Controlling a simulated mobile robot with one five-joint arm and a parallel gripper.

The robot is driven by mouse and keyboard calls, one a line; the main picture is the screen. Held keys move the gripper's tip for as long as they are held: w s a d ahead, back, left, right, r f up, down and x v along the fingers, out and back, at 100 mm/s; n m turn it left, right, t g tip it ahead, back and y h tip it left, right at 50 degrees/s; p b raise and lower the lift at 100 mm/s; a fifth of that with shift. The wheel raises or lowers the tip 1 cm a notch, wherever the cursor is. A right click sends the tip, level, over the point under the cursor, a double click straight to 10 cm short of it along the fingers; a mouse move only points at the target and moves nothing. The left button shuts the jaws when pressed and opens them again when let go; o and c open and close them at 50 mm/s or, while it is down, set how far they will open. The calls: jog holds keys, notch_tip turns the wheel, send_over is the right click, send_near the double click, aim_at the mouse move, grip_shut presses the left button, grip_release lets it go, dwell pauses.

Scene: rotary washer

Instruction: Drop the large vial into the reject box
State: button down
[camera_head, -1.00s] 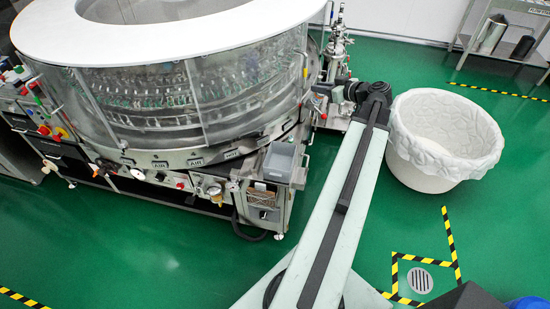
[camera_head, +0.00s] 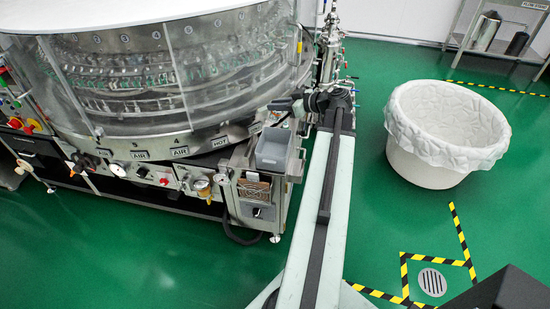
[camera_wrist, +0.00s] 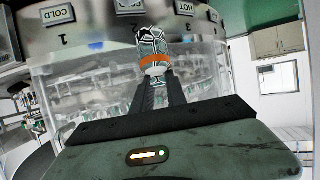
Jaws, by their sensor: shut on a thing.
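The vial (camera_wrist: 152,45) is clear with dark markings and an orange band. It stands upright in the wrist view, between the tips of my gripper (camera_wrist: 154,88), which is shut on it. In the head view my arm reaches to the washer's right side; the gripper and vial cannot be made out clearly there. A small grey open box (camera_head: 274,151) sits on the washer's front right corner, just left of my arm. I see no label on it that names it as the reject box.
The round washer (camera_head: 150,95) with clear walls fills the left. A large white lined bin (camera_head: 425,170) stands on the floor to the right of my arm. Green floor is clear around it. A metal rack (camera_head: 505,40) stands at the back right.

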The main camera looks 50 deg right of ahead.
aim_at(277, 122)
jog(key=shift+f+b, duration=3)
jog(key=shift+b, duration=0.05)
jog(key=shift+r, duration=0.1)
jog(key=c, duration=1.3)
grip_release()
jog(key=shift+o, duration=0.2)
jog(key=p+v, duration=0.3)
jog(key=v, duration=0.4)
jog(key=shift+s, duration=0.25)
jog(key=shift+d+r, duration=0.15)
jog(key=shift+d, duration=0.05)
